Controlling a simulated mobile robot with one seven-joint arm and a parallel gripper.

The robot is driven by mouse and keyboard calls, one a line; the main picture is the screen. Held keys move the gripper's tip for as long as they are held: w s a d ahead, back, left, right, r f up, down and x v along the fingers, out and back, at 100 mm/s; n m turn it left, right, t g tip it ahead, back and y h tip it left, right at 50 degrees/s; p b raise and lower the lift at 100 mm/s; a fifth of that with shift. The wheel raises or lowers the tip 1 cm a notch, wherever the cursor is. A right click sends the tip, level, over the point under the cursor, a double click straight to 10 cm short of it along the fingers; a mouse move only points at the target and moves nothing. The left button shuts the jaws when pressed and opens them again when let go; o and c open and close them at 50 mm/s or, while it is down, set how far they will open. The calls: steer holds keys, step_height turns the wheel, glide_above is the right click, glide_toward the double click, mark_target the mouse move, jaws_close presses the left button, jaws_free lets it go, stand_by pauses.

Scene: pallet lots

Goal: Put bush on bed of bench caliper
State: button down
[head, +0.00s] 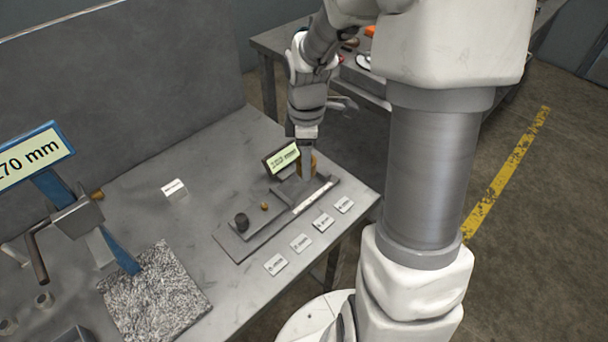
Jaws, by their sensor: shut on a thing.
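The bench caliper lies on the grey table, with its long flat bed (235,246), a pale scale strip (314,197) and a tilted green display (283,159). My gripper (306,172) is at the caliper's far right end, beside the display. It is shut on a brass-coloured bush (314,164), which is mostly hidden by the fingers. I cannot tell whether the bush touches the caliper. A dark cylinder (242,222) and a small brass piece (264,206) are at the near left part of the caliper.
Several white label cards (301,243) lie along the table's front edge. A small white block (174,190) stands behind the caliper. A second table (268,40) stands behind.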

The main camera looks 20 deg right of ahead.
mark_target(304, 183)
steer(key=shift+w+a+f, duration=0.15)
steer(key=shift+a+f, duration=0.05)
steer(key=shift+f+b, duration=0.6)
steer(key=shift+f, duration=1.3)
steer(key=shift+f, duration=0.2)
steer(key=c, duration=0.5)
jaws_free()
steer(key=shift+r, duration=0.1)
step_height(304, 183, up, 12)
steer(key=p, duration=0.3)
steer(key=shift+r, duration=0.15)
